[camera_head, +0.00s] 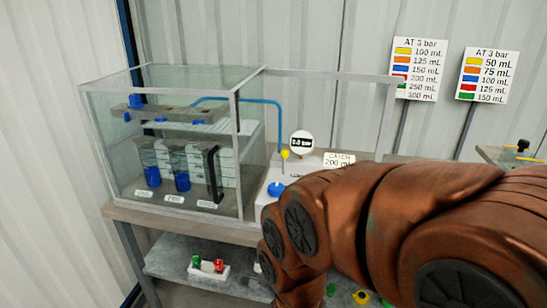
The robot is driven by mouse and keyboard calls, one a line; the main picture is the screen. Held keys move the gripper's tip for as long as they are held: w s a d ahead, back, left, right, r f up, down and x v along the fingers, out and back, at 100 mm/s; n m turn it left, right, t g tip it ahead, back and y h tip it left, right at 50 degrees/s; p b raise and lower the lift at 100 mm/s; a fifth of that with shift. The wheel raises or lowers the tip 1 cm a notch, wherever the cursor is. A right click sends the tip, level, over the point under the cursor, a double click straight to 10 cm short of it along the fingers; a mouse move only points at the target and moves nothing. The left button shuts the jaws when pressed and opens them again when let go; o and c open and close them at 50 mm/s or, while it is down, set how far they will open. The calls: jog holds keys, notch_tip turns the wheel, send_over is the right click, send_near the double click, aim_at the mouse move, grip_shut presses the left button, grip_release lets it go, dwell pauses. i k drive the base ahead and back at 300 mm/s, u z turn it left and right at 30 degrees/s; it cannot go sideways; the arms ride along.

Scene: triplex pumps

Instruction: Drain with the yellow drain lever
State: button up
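A small yellow knob (285,154) tops a thin upright stem on the white unit, just right of the glass case and below the round pressure gauge (301,143). Whether this is the drain lever, I cannot tell for sure. A blue round knob (276,189) sits lower on the same unit. My copper-coloured arm fills the lower right and hides part of the unit. My gripper is not visible.
A glass case (160,95) with blue-filled vessels stands on the bench at left. A blue tube (270,101) runs from it. A "CATCH 200 mL" sign (339,160) and two colour charts (416,68) (487,76) stand right. Green and red parts (208,265) lie on the lower shelf.

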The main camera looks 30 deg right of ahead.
aim_at(285, 154)
jog(key=u, duration=0.35)
jog(key=k, duration=0.5)
jog(key=u, duration=0.75)
jog(key=i, duration=0.8)
jog(key=z, duration=1.1)
jog(key=i, duration=0.8)
jog(key=z, duration=0.1)
